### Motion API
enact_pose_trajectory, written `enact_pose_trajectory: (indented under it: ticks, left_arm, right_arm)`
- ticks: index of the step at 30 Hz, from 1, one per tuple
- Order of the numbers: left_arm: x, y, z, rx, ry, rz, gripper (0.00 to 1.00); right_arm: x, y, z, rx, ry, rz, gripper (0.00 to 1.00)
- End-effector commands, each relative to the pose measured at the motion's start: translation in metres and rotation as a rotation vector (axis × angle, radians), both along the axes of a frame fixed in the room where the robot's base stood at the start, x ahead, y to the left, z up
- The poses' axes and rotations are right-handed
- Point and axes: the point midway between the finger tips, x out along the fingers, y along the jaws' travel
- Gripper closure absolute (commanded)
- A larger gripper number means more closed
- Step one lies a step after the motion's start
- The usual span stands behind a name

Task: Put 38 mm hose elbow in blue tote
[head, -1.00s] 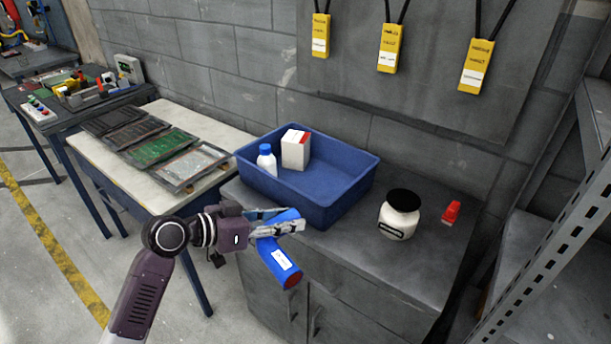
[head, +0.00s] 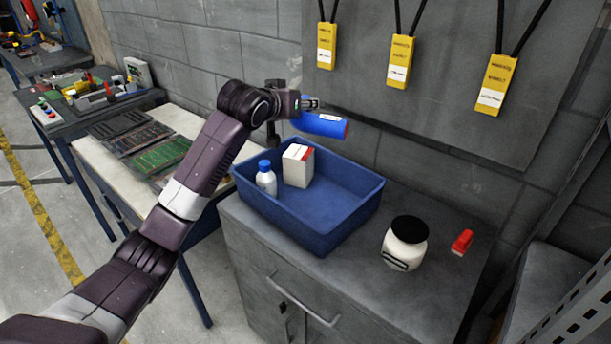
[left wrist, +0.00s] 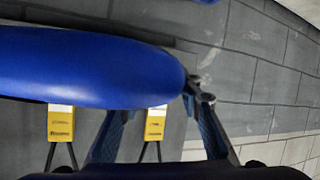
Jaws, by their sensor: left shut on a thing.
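The blue hose elbow (head: 322,124) has a white label and a reddish end. My left gripper (head: 308,104) is shut on it and holds it in the air above the back of the blue tote, apart from it. In the left wrist view the elbow (left wrist: 90,68) fills much of the upper left, in front of the fingers (left wrist: 160,125). The blue tote (head: 335,222) sits on the grey cabinet, with a white bottle with a blue cap (head: 266,178) and a white and red box (head: 298,166) in its left part. Its right part is empty. My right gripper is not in view.
A white jar with a black lid (head: 405,243) and a red object (head: 462,242) stand right of the tote on the grey cabinet (head: 350,275). Yellow hanging pendants (head: 400,60) are on the wall behind. A bench with boards (head: 160,155) is at left.

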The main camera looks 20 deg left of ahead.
Motion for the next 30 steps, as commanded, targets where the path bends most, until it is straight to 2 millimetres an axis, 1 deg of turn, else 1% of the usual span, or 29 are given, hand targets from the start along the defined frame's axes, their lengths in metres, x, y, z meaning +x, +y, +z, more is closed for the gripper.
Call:
enact_pose_trajectory:
  ticks: [1, 6, 9, 12, 15, 20, 24, 27, 30]
  left_arm:
    - [-0.001, 0.0, -0.015, 0.001, 0.006, 0.001, 0.97]
    - [-0.002, 0.0, -0.061, 0.001, 0.006, -0.001, 0.97]
    - [-0.001, 0.0, -0.086, 0.001, 0.005, -0.002, 0.97]
    - [-0.001, 0.0, -0.107, -0.002, 0.003, -0.002, 0.97]
    - [-0.001, 0.0, -0.12, -0.001, -0.001, -0.002, 0.97]
    - [-0.001, -0.001, -0.133, -0.001, 0.001, -0.002, 0.97]
    - [-0.001, -0.001, -0.155, -0.001, 0.003, -0.002, 0.97]
    - [-0.001, -0.001, -0.166, -0.001, 0.0, -0.003, 0.97]
    - [0.0, -0.001, -0.169, -0.002, -0.004, -0.003, 0.97]
  right_arm:
    - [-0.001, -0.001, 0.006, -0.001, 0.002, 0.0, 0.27]
    - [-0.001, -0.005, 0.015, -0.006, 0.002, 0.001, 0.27]
    - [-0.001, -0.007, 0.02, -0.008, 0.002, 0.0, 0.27]
    - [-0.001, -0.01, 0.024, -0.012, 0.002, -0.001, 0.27]
    - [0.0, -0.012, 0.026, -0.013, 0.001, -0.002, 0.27]
    - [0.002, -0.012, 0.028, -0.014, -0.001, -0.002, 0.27]
    - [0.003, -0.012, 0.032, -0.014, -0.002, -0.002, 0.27]
    - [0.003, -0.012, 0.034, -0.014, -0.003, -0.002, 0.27]
    - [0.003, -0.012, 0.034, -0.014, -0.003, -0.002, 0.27]
